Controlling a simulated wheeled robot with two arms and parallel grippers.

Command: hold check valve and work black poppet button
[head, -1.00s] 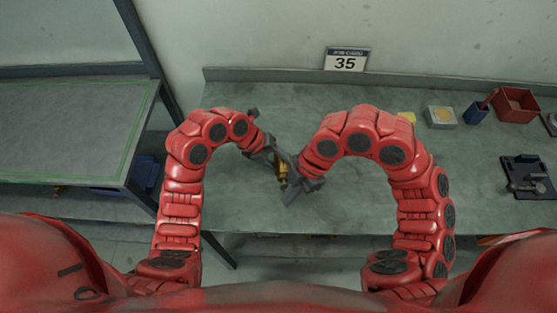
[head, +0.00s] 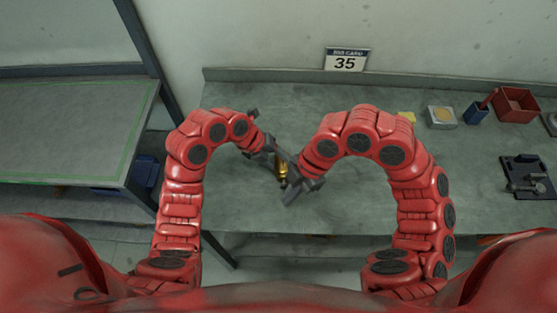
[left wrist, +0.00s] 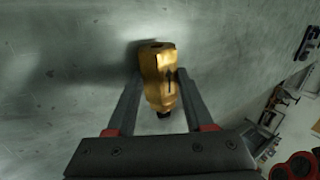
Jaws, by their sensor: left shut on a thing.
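The check valve (left wrist: 160,72) is a brass-gold body with a black arrow on its side. In the left wrist view it sits between the two fingers of my left gripper (left wrist: 160,78). The black poppet button (left wrist: 164,115) shows at the valve's end nearest the gripper body. In the head view the valve (head: 283,172) is a small gold piece between my two grippers. My left gripper (head: 280,158) is shut on it, above the bench. My right gripper (head: 290,194) is close beside the valve's lower end; its finger gap and any contact are too small to tell.
The grey bench (head: 260,105) is clear around the grippers. At its right are a tray with a yellow disc (head: 441,117), a blue cup (head: 476,113), a red bin (head: 516,104) and a black fixture (head: 528,178). A green-lined table (head: 70,130) stands at left.

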